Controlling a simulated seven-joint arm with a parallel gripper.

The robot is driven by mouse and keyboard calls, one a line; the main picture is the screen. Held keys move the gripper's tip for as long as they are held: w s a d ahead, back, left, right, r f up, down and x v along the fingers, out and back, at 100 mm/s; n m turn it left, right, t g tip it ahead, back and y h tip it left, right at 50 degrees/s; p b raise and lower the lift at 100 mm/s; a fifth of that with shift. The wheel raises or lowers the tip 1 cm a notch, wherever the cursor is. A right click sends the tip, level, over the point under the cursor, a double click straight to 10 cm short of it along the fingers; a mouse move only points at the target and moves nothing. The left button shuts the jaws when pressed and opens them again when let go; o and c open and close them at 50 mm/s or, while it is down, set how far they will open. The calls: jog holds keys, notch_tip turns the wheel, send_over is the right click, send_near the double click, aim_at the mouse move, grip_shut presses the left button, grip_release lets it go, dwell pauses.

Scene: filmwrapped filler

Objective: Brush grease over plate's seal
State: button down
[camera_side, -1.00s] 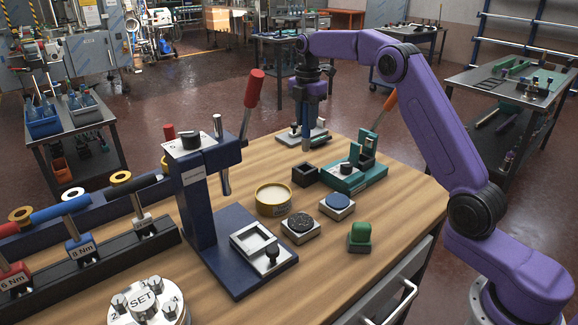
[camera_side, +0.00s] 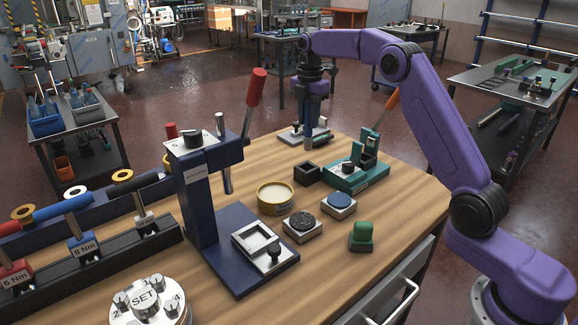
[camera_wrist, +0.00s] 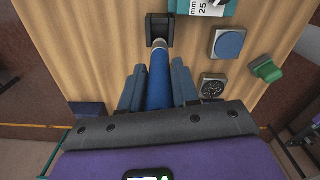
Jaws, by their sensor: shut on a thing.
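My gripper (camera_side: 311,97) hangs over the back of the wooden table. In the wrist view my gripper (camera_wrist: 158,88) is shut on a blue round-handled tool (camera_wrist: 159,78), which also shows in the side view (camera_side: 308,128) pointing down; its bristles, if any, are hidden. Its far end points towards a small black square block (camera_side: 306,174), which shows in the wrist view (camera_wrist: 160,20). A yellow tin (camera_side: 275,205) holds pale, grease-like stuff. A silver plate with a square frame (camera_side: 256,241) lies on the blue press base. I cannot make out its seal.
A teal fixture (camera_side: 357,178) stands beside the black block. Blocks with a blue disc (camera_side: 339,206) and a black speckled disc (camera_side: 302,227) sit near the tin, with a green knob (camera_side: 361,236) to the right. The blue press (camera_side: 200,190) rises tall on the left.

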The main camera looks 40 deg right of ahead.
jog(key=s+a, duration=0.3)
jog(key=a, duration=1.2)
notch_tip(320, 180, down, 6)
jog(key=shift+d+f, duration=0.15)
jog(key=shift+f, duration=0.05)
jog(key=shift+s+f, duration=0.15)
jog(key=shift+f, duration=0.45)
dwell(1.7)
notch_tip(320, 180, up, 7)
dwell(1.0)
dwell(0.5)
